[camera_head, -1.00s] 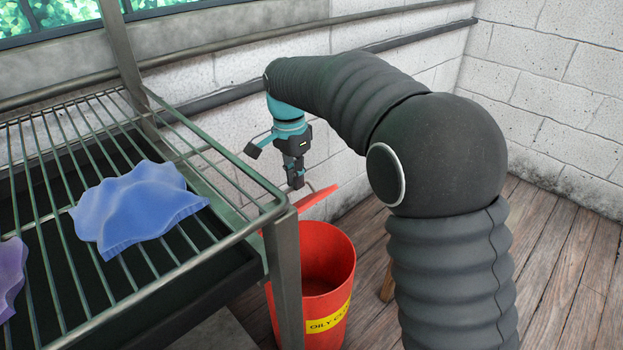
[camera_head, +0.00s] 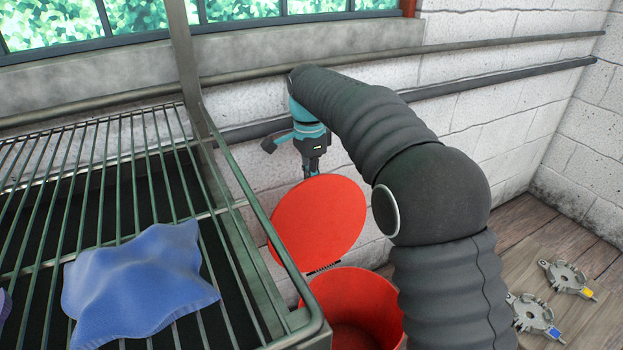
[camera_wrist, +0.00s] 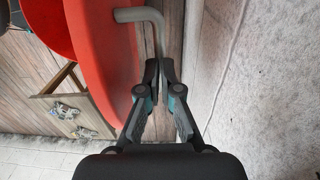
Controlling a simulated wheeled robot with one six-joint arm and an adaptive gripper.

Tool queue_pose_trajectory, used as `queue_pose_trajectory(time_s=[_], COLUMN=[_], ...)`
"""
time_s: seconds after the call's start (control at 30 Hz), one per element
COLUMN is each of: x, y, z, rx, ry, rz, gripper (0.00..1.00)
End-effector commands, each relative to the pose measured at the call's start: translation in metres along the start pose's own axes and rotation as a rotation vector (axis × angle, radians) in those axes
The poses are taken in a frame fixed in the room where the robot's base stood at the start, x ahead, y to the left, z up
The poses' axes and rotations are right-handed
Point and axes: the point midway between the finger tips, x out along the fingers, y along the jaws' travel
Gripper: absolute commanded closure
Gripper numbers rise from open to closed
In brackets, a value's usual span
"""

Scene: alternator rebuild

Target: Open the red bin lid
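The red bin (camera_head: 365,290) stands on the floor to the right of the wire rack, its mouth uncovered. Its round red lid (camera_head: 320,222) stands steeply raised at the back, joined by a dark hinge at the rim. My gripper (camera_head: 311,172) is at the lid's upper edge, its fingertips partly hidden behind the lid. In the wrist view, the gripper (camera_wrist: 161,68) has its fingers together on the end of the grey bent lid handle (camera_wrist: 150,18). The red lid (camera_wrist: 98,50) also shows there, left of the fingers.
The wire rack (camera_head: 60,215) with a blue cloth (camera_head: 140,282) stands close on the left. The white block wall (camera_head: 470,125) and its pipes lie close behind the lid. Two metal parts (camera_head: 568,277) (camera_head: 533,315) lie on a wooden surface at right.

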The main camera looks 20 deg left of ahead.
Motion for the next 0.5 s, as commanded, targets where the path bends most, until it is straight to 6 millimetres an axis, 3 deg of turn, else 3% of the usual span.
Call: queue_pose_trajectory(time_s=[0.03,0.5], x=[0.0252,0.0285], y=[0.0044,-0.0017], z=[-0.0023,-0.0049], rx=[0.003,0.008], ry=[-0.006,-0.004], rz=[0.052,0.043], gripper=[1.00,1.00])
